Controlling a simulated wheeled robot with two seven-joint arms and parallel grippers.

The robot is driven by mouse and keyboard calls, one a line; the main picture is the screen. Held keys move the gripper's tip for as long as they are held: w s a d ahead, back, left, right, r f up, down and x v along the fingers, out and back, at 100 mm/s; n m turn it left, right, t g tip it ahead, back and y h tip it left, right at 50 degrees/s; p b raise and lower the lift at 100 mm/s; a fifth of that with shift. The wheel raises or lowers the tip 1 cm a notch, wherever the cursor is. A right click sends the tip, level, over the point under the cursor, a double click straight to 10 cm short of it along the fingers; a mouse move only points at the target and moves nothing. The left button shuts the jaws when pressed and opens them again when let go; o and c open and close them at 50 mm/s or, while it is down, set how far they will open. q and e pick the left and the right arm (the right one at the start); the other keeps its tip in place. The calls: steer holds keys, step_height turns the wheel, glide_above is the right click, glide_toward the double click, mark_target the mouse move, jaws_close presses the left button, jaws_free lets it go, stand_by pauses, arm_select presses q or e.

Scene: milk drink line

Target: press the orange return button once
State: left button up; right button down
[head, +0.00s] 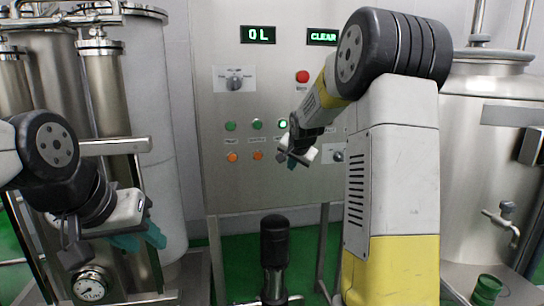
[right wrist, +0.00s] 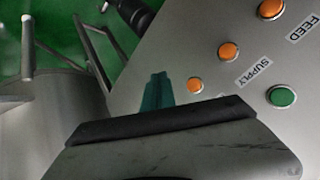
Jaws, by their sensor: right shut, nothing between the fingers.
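The panel's orange buttons sit in a row below green ones. In the right wrist view, one orange button (right wrist: 195,85) is right beside my fingertips; its label is hidden. It is the row's end one, past the SUPPLY orange button (right wrist: 228,50) and the FEED orange button (right wrist: 271,9). In the head view my right gripper (head: 291,161) hides that end spot. Its teal fingertips, also in the right wrist view (right wrist: 157,92), are shut and empty, apart from the button in the picture; contact cannot be told. My left gripper (head: 142,238) hangs at lower left, its finger gap unclear.
The steel control panel (head: 215,185) also has a red button (head: 302,77), a selector knob (head: 234,84) and displays reading "0L" and "CLEAR". Green buttons (head: 257,124) are above the orange row; one is lit. Steel tanks (head: 480,130) stand on both sides.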

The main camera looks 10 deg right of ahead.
steer(key=w, duration=0.8)
steer(key=shift+w, duration=0.35)
steer(key=shift+w+a, duration=0.15)
stand_by(1.7)
steer(key=shift+w, duration=0.3)
steer(key=shift+w, duration=0.4)
stand_by(0.6)
steer(key=shift+s, duration=0.85)
steer(key=shift+s, duration=0.1)
steer(key=shift+s, duration=2.4)
